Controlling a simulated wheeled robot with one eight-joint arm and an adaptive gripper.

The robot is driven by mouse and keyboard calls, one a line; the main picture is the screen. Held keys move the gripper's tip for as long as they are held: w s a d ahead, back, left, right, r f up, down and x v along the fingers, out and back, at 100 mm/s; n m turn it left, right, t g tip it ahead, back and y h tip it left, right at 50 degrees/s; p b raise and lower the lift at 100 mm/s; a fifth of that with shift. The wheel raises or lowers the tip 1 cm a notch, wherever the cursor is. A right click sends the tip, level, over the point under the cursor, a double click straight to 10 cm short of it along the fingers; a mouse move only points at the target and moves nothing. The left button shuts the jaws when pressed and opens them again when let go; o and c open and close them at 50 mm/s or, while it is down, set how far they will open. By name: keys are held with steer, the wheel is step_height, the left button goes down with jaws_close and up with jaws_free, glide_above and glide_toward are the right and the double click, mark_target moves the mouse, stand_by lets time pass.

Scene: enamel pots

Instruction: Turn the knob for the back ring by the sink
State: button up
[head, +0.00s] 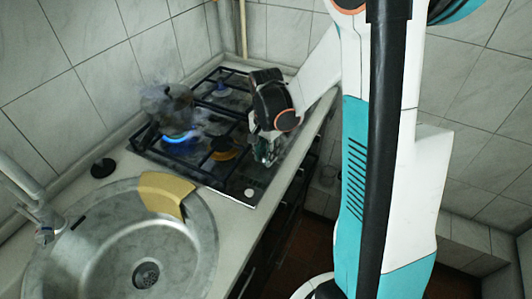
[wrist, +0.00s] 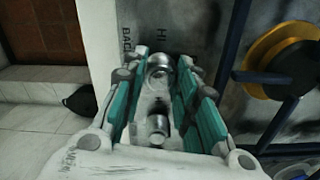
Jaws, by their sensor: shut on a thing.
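The hob (head: 238,181) stands beyond the sink. A blue flame burns at the back ring by the sink (head: 178,137), under a dark pot (head: 168,104) with haze around it. My gripper (head: 265,156) is low over the hob's right-hand front edge. In the wrist view the teal fingers of my gripper (wrist: 167,68) are shut around a round metal knob (wrist: 159,72) near their tips. Dark lettering, partly readable as "BACK", lies beside it. A second metal cylinder (wrist: 158,125) shows nearer the camera; I cannot tell what it is. In the head view my gripper hides the held knob.
A pale knob (head: 250,192) sits at the hob's near corner. A yellow burner (head: 224,153) and dark grates lie left of my gripper; the burner also shows in the wrist view (wrist: 285,60). The round sink (head: 110,255) has a yellow cloth (head: 166,193) over its rim.

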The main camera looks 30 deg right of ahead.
steer(key=m, duration=0.6)
steer(key=shift+m, duration=0.4)
stand_by(0.4)
steer(key=o, duration=1.1)
steer(key=shift+r, duration=0.1)
step_height(320, 180, up, 12)
steer(key=shift+f, duration=0.1)
